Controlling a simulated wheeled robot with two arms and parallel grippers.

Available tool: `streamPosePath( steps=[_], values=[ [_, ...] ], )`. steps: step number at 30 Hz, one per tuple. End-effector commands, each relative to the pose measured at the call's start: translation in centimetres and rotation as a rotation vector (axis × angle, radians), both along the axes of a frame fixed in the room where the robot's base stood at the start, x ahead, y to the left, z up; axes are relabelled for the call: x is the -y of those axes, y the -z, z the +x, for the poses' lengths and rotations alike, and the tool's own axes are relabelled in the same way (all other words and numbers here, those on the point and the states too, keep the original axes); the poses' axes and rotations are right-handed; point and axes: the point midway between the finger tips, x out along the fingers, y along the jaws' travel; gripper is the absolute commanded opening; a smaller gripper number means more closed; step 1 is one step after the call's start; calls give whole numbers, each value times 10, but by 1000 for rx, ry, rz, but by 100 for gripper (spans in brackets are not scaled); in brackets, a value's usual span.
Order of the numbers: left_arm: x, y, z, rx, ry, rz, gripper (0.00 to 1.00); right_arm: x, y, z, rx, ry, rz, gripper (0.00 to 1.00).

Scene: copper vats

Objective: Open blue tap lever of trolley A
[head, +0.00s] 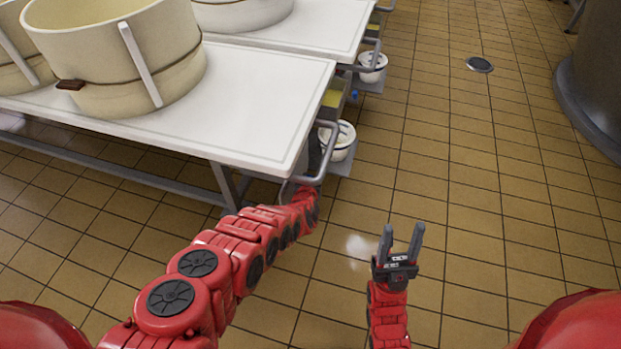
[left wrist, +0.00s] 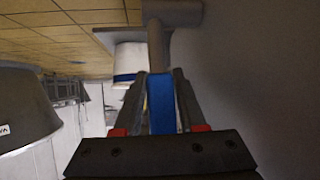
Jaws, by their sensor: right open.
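In the left wrist view a blue tap lever (left wrist: 162,102) runs between the two fingers of my left gripper (left wrist: 160,82). The fingers are close along both sides of it; whether they press on it I cannot tell. A grey pipe-like part (left wrist: 158,40) lies beyond the lever. In the head view my left arm reaches to the corner of the near trolley (head: 255,120), and the left gripper and that lever are hidden there. No label shows which trolley is A. My right gripper (head: 401,243) is open and empty above the floor, right of the trolley.
A white bucket (head: 343,145) stands on a low shelf at the trolley's end, below the grey handle (head: 327,150). A cream vat (head: 125,60) stands on the trolley top. A second trolley (head: 310,25) is behind.

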Motion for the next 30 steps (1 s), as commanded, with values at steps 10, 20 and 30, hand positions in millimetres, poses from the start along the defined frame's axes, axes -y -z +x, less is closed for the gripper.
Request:
streamPosePath(
  steps=[10, 20, 30],
  values=[
    [-1, -3, -4, -4, -2, 1, 40, 0, -6, 0, -1, 0, 1, 50],
    [-6, -27, -42, -6, 0, 3, 40, 0, -40, 1, -3, 0, 4, 50],
    [-14, -67, -100, -5, -2, -1, 40, 0, -99, 1, -3, 0, 4, 50]
  ],
)
